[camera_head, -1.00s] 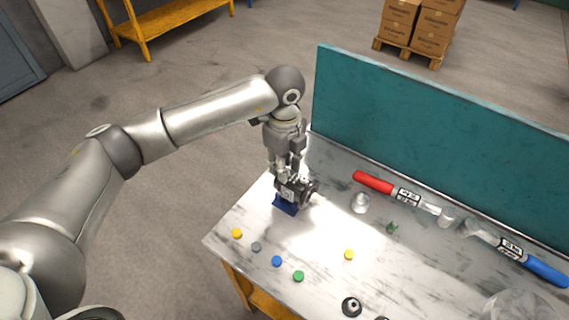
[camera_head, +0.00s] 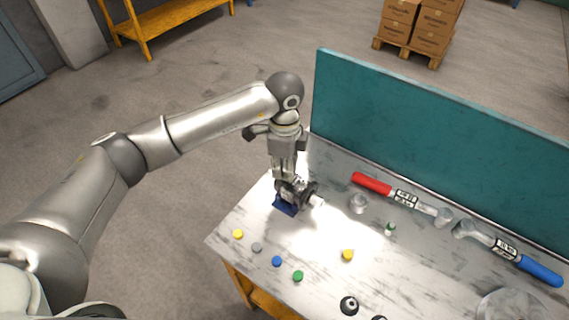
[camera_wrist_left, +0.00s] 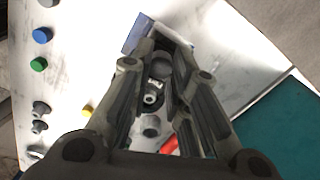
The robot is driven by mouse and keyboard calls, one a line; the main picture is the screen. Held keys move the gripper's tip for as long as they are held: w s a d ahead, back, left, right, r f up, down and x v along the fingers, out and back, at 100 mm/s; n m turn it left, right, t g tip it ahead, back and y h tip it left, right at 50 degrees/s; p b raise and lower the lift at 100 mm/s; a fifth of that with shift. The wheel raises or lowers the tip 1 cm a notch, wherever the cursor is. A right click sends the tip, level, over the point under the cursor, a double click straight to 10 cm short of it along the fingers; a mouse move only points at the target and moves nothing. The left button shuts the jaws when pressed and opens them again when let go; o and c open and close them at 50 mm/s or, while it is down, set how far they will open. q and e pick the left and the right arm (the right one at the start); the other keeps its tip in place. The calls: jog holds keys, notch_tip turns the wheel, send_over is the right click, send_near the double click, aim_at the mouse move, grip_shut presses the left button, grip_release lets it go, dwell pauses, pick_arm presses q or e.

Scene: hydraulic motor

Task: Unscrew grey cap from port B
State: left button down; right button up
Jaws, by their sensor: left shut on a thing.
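The hydraulic motor (camera_head: 308,193) sits on a blue base (camera_head: 285,207) at the left end of the workbench. My left gripper (camera_head: 284,179) points down over the motor, with its fingertips at the motor's top. In the left wrist view the gripper (camera_wrist_left: 163,55) is shut on a small round grey piece (camera_wrist_left: 162,66), which looks like the grey cap. The motor's shaft (camera_wrist_left: 151,98) shows below it, between the fingers. The port B marking cannot be read, and the fingers hide most of the cap in the head view. My right gripper is out of view.
On the bench (camera_head: 325,245) lie several small coloured caps, including a blue one (camera_head: 276,261) and a green one (camera_head: 298,276). A red-handled tool (camera_head: 372,184) and a blue-handled tool (camera_head: 540,268) lie near the teal panel (camera_head: 430,150).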

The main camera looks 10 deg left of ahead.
pick_arm(q)
jog(key=n+p, duration=0.1)
jog(key=n, duration=0.2)
jog(key=shift+r+p, duration=0.2)
jog(key=shift+p, duration=0.2)
jog(key=shift+f+n, duration=0.1)
jog(key=shift+n, duration=0.7)
jog(key=c, duration=1.6)
grip_release()
jog(key=shift+o, duration=0.2)
